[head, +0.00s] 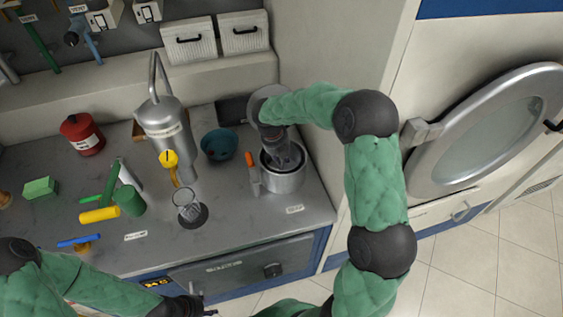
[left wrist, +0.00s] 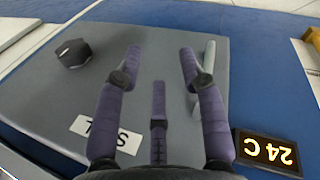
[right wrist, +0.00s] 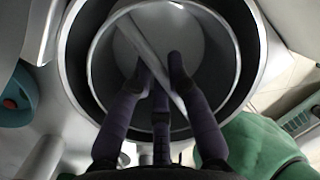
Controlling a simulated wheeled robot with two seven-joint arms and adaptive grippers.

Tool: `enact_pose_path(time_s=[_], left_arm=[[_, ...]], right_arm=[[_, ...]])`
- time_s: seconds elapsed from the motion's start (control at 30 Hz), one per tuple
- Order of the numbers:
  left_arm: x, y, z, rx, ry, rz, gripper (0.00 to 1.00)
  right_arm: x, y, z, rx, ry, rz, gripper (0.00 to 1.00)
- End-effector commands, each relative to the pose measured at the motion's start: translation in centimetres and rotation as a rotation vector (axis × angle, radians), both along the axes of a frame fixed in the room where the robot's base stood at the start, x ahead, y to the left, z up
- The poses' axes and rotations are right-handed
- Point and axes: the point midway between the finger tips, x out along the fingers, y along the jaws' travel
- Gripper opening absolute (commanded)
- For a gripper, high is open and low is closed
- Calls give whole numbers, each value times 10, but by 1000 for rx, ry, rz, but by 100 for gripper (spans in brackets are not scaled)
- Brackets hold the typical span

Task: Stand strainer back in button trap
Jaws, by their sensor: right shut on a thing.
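The button trap (head: 283,183) is a metal pot standing at the right end of the counter. My right gripper (head: 287,158) reaches down into its mouth. In the right wrist view, the strainer (right wrist: 92,60) is a round metal cup inside the wider trap rim (right wrist: 68,55), with a thin bar (right wrist: 140,40) crossing it. The right fingers (right wrist: 160,75) are closed on this bar. The strainer looks roughly concentric with the trap; how deep it sits is unclear. My left gripper (head: 205,307) is low in front of the counter; its fingers (left wrist: 158,70) are spread and empty.
An orange-handled tool (head: 251,172) stands beside the trap's left side. A teal bowl (head: 218,145) is further left, and a glass beaker (head: 187,205) stands near the front. A grey panel with a knob (left wrist: 72,53) faces the left gripper. A round washer door (head: 490,130) is at right.

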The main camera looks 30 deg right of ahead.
Motion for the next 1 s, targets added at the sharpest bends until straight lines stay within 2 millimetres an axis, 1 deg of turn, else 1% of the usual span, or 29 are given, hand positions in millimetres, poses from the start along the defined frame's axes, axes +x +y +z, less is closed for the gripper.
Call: enact_pose_path(time_s=[0.03,0.1,0.33,0.47,0.5,0.57,0.87,1.0], left_arm=[[0,0,-5,0,0,0,40],[0,0,-6,0,0,0,40],[0,0,-4,0,0,0,40],[0,0,-4,0,0,0,40],[0,0,-4,0,0,0,40],[0,0,-4,0,0,0,40],[0,0,-4,0,0,0,40],[0,0,-3,0,0,0,40]], right_arm=[[0,0,-9,0,-1,0,0],[0,0,-12,0,-2,0,0],[1,0,-10,0,-2,0,0],[0,0,-13,0,-2,-1,0],[0,0,-13,0,-2,-1,26],[0,0,-13,0,-2,-1,41],[0,0,-13,0,-2,-1,41],[1,1,-6,0,-3,0,41]])
